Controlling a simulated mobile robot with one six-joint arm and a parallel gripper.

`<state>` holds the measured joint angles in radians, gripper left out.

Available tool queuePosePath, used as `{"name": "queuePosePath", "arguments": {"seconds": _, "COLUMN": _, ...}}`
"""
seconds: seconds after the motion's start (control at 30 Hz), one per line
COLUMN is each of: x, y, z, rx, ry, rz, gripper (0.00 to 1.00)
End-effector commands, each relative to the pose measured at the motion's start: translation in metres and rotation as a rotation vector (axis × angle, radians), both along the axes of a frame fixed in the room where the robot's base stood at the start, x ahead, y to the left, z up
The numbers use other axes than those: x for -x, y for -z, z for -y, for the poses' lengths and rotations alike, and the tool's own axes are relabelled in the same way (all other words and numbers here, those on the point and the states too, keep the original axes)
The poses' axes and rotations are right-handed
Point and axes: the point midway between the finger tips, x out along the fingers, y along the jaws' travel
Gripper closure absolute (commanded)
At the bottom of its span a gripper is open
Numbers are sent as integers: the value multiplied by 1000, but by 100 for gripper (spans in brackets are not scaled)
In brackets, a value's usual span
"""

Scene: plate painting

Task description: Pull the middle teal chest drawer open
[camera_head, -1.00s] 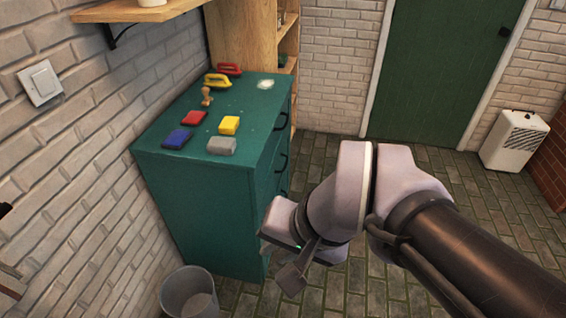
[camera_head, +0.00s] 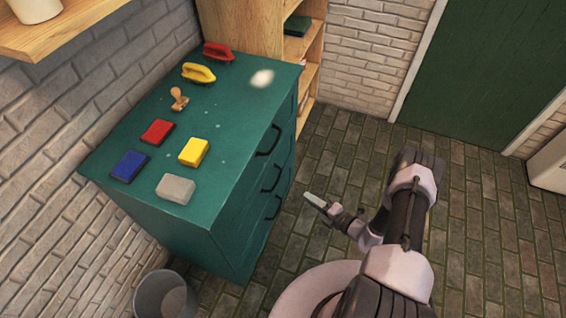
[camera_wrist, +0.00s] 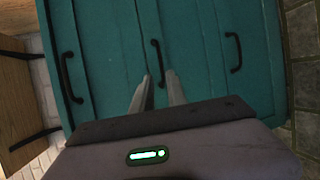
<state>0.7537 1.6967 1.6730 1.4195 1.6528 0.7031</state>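The teal chest (camera_head: 232,235) stands against the brick wall with its drawer fronts facing right, all looking shut. Its middle drawer has a black handle (camera_head: 271,177), between an upper handle (camera_head: 269,140) and a lower one (camera_head: 273,207). In the wrist view the chest lies sideways, and the middle drawer's handle (camera_wrist: 157,63) is just beyond my fingertips. My gripper (camera_head: 318,203) is to the right of the drawer fronts, apart from them. In the wrist view my gripper (camera_wrist: 157,80) has a gap between its fingers, with nothing held.
On the chest top are blue (camera_head: 130,166), red (camera_head: 157,132), yellow (camera_head: 194,151) and grey (camera_head: 176,188) blocks, a wooden stamp (camera_head: 179,99) and two handled tools. A bin (camera_head: 165,296) stands at the chest's near end. A wooden shelf unit (camera_head: 245,25) is behind. Floor to the right is clear.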

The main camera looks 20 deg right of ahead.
Motion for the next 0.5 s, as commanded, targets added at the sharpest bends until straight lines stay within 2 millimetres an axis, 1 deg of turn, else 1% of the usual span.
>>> {"name": "queuePosePath", "arguments": {"seconds": 0.07, "x": -7, "y": 6, "z": -5, "rx": -1, "ry": 0, "rz": -2, "gripper": 82}}
{"name": "queuePosePath", "arguments": {"seconds": 0.17, "x": -27, "y": 14, "z": -19, "rx": 0, "ry": -5, "rz": -1, "gripper": 82}}
{"name": "queuePosePath", "arguments": {"seconds": 0.4, "x": -88, "y": 33, "z": -54, "rx": 2, "ry": -7, "rz": 3, "gripper": 82}}
{"name": "queuePosePath", "arguments": {"seconds": 0.5, "x": -109, "y": 39, "z": -66, "rx": 2, "ry": -7, "rz": 1, "gripper": 82}}
